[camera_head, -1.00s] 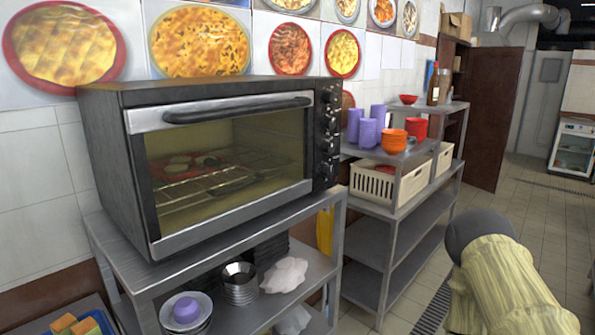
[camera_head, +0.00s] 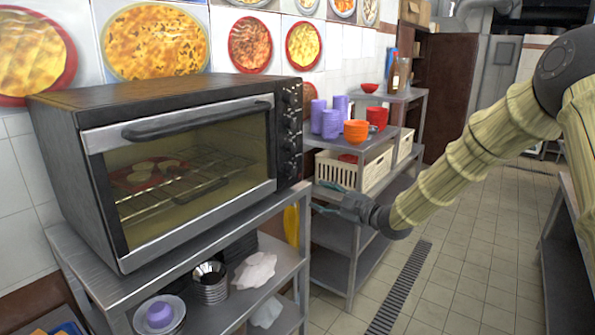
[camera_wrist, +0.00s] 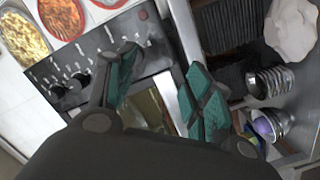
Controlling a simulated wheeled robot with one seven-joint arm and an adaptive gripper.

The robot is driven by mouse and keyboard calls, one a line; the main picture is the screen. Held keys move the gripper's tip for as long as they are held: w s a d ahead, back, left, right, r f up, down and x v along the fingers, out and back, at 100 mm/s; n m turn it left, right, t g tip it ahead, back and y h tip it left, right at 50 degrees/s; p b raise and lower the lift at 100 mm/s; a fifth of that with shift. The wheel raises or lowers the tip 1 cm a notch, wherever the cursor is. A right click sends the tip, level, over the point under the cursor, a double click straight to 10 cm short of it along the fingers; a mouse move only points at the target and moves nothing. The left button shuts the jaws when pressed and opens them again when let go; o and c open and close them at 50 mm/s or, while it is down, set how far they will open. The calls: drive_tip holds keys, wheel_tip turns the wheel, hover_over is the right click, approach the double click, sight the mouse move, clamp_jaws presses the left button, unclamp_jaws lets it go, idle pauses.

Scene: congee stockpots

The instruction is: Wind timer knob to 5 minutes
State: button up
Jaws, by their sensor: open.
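A black and steel toaster oven (camera_head: 190,165) stands on a metal shelf unit with its glass door shut. Its knobs (camera_head: 290,120) run in a column down the panel at the right of the door. Which one is the timer cannot be read. My gripper (camera_head: 320,197) is open and empty, to the right of the oven and lower than the knobs, apart from them. In the wrist view, my gripper's teal fingers (camera_wrist: 162,92) are spread wide. The control panel with its dark knobs (camera_wrist: 80,80) lies at the left there, partly hidden behind one finger.
A second metal shelf (camera_head: 335,230) stands right of the oven, with orange bowls (camera_head: 356,132), purple cups (camera_head: 330,123) and a cream basket (camera_head: 335,170). Steel bowls (camera_head: 210,285) and a white crumpled cloth (camera_head: 256,270) lie under the oven. The tiled aisle floor (camera_head: 450,290) is open.

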drive_tip(key=n, duration=0.1)
approach(294, 171)
drive_tip(key=v, duration=0.2)
drive_tip(key=y, duration=0.1)
drive_tip(key=shift+n, duration=0.3)
drive_tip(key=p+x, duration=0.1)
drive_tip(key=x, duration=0.2)
drive_tip(key=p+x, duration=0.2)
drive_tip(key=x, duration=0.2)
drive_tip(key=p+x, duration=0.1)
drive_tip(key=x, duration=0.2)
drive_tip(key=shift+w+a+f+p, duration=0.15)
drive_tip(key=shift+w+f+p, duration=0.15)
drive_tip(key=c, duration=1)
